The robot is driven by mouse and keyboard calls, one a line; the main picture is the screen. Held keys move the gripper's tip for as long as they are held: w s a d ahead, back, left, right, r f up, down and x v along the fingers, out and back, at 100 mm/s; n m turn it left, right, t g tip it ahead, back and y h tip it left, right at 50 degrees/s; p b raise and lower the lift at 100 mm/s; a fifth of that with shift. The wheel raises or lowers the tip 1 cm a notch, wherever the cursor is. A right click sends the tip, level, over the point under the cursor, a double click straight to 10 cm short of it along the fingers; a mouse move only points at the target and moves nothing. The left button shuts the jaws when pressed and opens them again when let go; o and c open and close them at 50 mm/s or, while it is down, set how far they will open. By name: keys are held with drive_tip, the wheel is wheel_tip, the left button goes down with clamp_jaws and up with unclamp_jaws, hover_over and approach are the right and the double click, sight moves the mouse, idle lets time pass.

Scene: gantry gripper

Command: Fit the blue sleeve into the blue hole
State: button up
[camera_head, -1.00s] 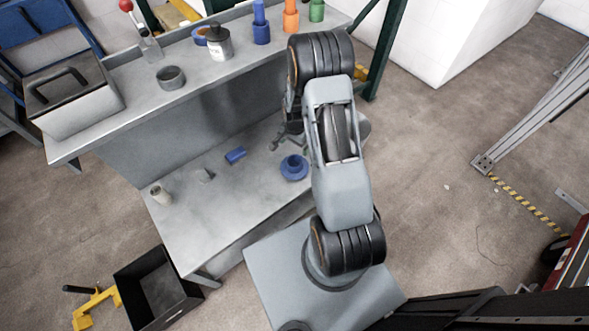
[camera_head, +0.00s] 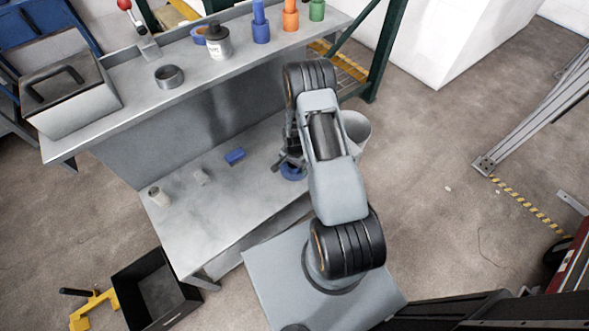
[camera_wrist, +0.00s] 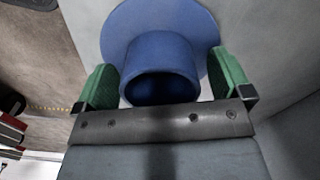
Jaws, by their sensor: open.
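A blue flanged sleeve (camera_head: 293,173) stands on the lower bench top, partly hidden by my gripper in the head view. In the wrist view the sleeve (camera_wrist: 160,60) shows a round tube with an open mouth and a wide flange behind it. My gripper (camera_wrist: 165,82) is open, with one green fingertip on each side of the tube. Small gaps seem to remain between fingertips and tube. In the head view my gripper (camera_head: 290,157) is low over the sleeve. I cannot make out a blue hole for certain.
Blue (camera_head: 261,32), orange (camera_head: 290,20) and green (camera_head: 317,10) parts stand on the upper shelf. A grey bin (camera_head: 356,128) stands right of my arm.

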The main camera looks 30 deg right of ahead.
drive_tip(key=shift+f, duration=0.2)
drive_tip(key=shift+c, duration=0.3)
drive_tip(key=c, duration=1)
